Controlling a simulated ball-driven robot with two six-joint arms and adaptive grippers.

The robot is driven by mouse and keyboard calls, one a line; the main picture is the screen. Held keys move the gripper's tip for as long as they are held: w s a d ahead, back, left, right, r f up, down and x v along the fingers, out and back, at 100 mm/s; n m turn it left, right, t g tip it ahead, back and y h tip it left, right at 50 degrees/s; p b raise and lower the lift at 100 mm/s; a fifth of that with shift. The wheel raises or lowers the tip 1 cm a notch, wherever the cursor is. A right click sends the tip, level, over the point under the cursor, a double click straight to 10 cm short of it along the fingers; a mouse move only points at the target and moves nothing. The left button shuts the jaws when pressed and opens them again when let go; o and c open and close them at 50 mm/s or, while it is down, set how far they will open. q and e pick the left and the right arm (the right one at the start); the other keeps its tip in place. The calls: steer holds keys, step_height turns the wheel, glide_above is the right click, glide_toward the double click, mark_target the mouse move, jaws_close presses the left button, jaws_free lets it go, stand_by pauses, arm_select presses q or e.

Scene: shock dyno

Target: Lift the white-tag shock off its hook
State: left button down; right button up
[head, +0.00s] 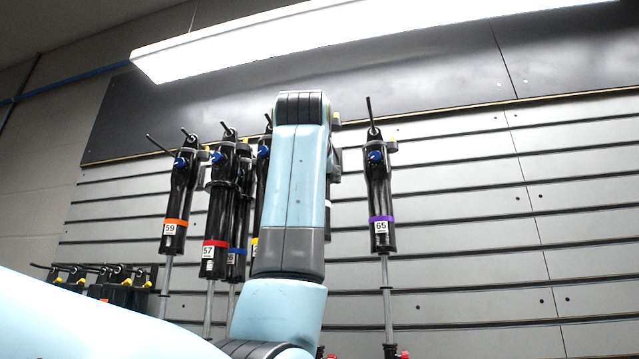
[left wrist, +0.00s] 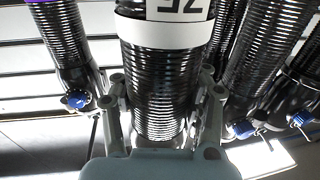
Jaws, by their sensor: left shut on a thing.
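The white-tag shock (left wrist: 158,105) fills the middle of the left wrist view, with a black coil body and a broad white band (left wrist: 163,32) carrying a partly cut-off black number. My left gripper (left wrist: 160,88) has a finger on each side of its coil and is shut on it. In the head view my left arm covers the gripper and nearly all of this shock; only a dark sliver with a pale band (head: 328,203) shows beside the arm. Its hook is hidden, so I cannot tell whether it still hangs. My right gripper is not in view.
Left of my arm hang an orange-band shock (head: 180,205), a red-band shock (head: 216,225) and a blue-band shock (head: 237,252), close together. A purple-band shock (head: 379,195) hangs to the right. The slatted wall (head: 470,210) is bare farther right.

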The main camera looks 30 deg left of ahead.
arm_select(q)
steer(key=shift+s+r, duration=0.15)
steer(key=shift+s, duration=0.2)
stand_by(0.3)
steer(key=shift+s+d+r, duration=0.1)
steer(key=shift+s+d, duration=0.1)
steer(key=shift+s, duration=0.3)
steer(key=shift+s+d, duration=0.15)
steer(key=shift+s, duration=0.55)
steer(key=shift+b, duration=0.3)
steer(key=shift+a+b+v, duration=0.2)
steer(key=shift+b+v, duration=0.1)
steer(key=shift+v, duration=0.95)
steer(key=shift+a+b+v, duration=0.15)
steer(key=shift+b+v, duration=0.15)
steer(key=shift+v, duration=0.9)
steer(key=shift+s, duration=0.25)
